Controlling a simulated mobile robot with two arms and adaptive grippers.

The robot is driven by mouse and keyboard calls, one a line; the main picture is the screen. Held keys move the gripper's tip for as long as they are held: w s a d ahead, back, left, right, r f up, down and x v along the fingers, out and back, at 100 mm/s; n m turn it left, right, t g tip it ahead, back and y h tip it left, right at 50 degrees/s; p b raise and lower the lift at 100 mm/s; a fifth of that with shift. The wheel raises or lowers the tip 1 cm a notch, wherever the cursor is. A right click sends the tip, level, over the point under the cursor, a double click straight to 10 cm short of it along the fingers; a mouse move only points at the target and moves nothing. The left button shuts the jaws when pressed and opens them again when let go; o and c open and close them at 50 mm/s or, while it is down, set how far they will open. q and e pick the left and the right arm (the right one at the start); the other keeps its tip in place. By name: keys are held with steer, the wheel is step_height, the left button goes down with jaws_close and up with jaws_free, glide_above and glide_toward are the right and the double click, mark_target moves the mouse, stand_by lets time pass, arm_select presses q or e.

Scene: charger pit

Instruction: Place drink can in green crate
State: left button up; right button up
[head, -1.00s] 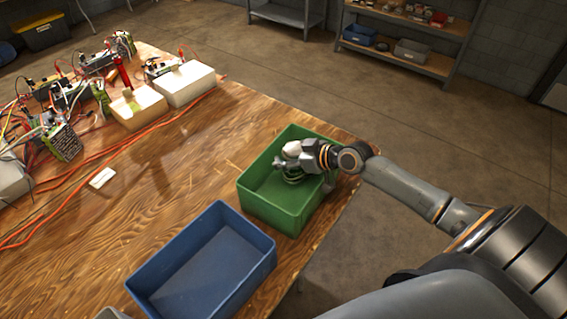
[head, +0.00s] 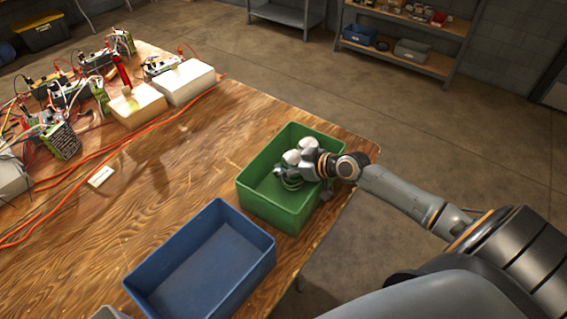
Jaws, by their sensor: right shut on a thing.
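The green crate (head: 268,208) stands near the right corner of the wooden table. My right gripper (head: 289,174) reaches into the crate from the right and is shut on the drink can. Only a small green and pale part of the drink can (head: 292,184) shows below the gripper, inside the crate. The gripper hides most of the can, and I cannot tell whether it touches the crate floor. My left gripper is not in view.
An empty blue crate (head: 258,268) stands on the table in front of the green crate. Wired electronics (head: 62,140), red cables and pale boxes (head: 185,84) fill the table's far left. The tabletop between them is mostly clear. Shelves stand against the back wall.

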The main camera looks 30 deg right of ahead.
steer(key=o, duration=1.4)
steer(key=shift+f, duration=0.1)
steer(key=shift+r+p, duration=0.4)
steer(key=shift+p, duration=0.05)
steer(key=shift+w+r+p, duration=0.1)
steer(key=shift+r+p, duration=0.4)
steer(key=b+v, duration=0.1)
steer(key=v, duration=1)
steer(key=shift+s+b, duration=0.3)
steer(key=shift+s, duration=0.2)
steer(key=shift+d, duration=0.1)
